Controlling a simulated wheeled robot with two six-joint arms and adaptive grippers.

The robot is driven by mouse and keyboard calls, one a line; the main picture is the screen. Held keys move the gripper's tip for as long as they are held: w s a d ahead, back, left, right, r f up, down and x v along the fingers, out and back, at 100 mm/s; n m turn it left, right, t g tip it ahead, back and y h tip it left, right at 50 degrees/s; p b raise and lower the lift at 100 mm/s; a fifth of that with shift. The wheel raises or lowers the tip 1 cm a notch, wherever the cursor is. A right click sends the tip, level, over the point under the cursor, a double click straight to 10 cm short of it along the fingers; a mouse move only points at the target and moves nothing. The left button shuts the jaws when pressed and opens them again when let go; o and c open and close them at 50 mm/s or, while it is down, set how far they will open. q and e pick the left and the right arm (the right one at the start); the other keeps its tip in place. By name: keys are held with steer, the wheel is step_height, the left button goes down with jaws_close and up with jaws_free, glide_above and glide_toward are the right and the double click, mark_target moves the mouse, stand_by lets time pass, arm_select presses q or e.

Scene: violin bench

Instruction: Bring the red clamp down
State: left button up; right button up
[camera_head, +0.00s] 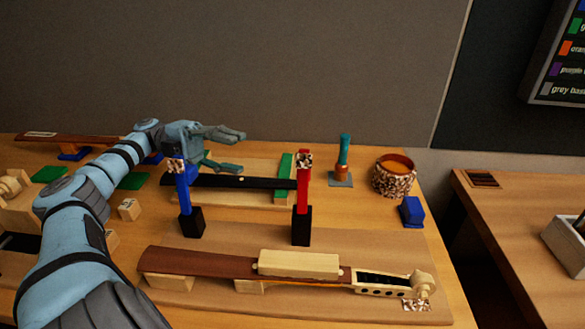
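The red clamp (303,192) stands upright near the middle of the bench, with a black block at its foot and a speckled top. A similar blue clamp (184,190) stands to its left. A dark bar (240,182) runs between the two clamps. My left gripper (240,151) is open and empty, with its fingers pointing right. It is above and behind the dark bar, to the left of the red clamp and apart from it. My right gripper is not in view.
A violin neck (200,262) with a pale block (298,264) on it lies on a board in front of the clamps. A green strip (285,178) is just behind the red clamp. A speckled pot (394,176) and blue block (412,211) are to the right.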

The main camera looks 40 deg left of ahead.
mark_target(303, 178)
arm_select(q)
steer(key=p+x, duration=0.1)
steer(key=x, duration=1.2)
steer(key=shift+r, duration=0.2)
steer(key=shift+d, duration=0.15)
steer(key=c, duration=0.5)
jaws_close()
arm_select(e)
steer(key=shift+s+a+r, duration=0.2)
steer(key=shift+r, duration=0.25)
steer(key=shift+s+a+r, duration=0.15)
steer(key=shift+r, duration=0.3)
